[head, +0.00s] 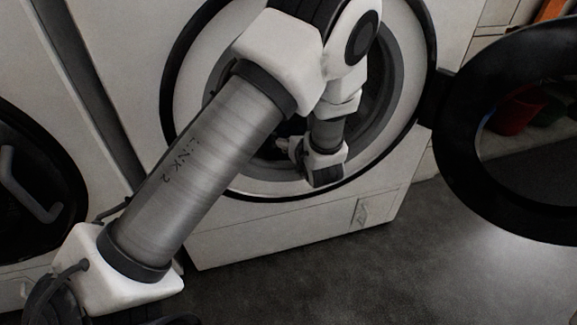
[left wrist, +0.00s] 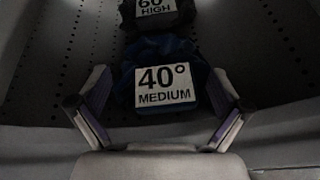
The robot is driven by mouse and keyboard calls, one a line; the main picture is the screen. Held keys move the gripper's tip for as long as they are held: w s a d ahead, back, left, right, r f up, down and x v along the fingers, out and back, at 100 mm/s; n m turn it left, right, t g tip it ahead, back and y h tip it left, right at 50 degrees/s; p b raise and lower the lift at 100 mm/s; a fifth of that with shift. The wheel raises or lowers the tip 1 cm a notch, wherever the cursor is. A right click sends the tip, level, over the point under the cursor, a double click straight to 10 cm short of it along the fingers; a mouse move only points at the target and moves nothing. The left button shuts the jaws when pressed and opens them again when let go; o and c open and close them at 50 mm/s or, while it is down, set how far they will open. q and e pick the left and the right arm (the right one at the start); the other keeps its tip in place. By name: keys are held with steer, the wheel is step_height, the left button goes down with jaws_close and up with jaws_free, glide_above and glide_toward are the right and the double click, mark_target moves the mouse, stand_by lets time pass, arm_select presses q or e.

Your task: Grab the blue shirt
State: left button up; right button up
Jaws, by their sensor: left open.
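The blue shirt (left wrist: 163,50) is a dark blue folded bundle with a white label reading "40° MEDIUM". It lies on the drum floor in the left wrist view. My left gripper (left wrist: 160,108) is open, with one finger on each side of the bundle's near part; I cannot tell whether they touch it. In the head view my left arm reaches into the washing machine's round opening (head: 190,100), and the arm hides most of the inside. The shirt does not show there. My right gripper is in neither view.
A dark bundle labelled "60° HIGH" (left wrist: 155,8) lies just behind the blue one. The perforated drum wall (left wrist: 55,60) curves around both. The open black door (head: 455,190) stands at the right. Another machine (head: 40,190) stands at the left. The grey floor in front is clear.

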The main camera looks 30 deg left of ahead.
arm_select(q)
steer(key=shift+w+a+n+y+p, duration=0.5)
steer(key=shift+w+n, duration=0.2)
steer(key=shift+n, duration=0.5)
steer(key=p+x, duration=0.2)
steer(key=p, duration=0.1)
steer(key=shift+a, duration=0.3)
steer(key=shift+w+a+f+p, duration=0.4)
steer(key=shift+a+f+p, duration=0.1)
steer(key=shift+f, duration=0.15)
steer(key=b+x, duration=0.2)
steer(key=x, duration=0.1)
steer(key=shift+d+f, duration=0.15)
steer(key=shift+f, duration=0.15)
steer(key=shift+w, duration=0.1)
steer(key=shift+r, duration=0.1)
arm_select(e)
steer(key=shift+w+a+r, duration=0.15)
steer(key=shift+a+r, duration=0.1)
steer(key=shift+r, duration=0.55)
arm_select(q)
steer(key=c, duration=1.1)
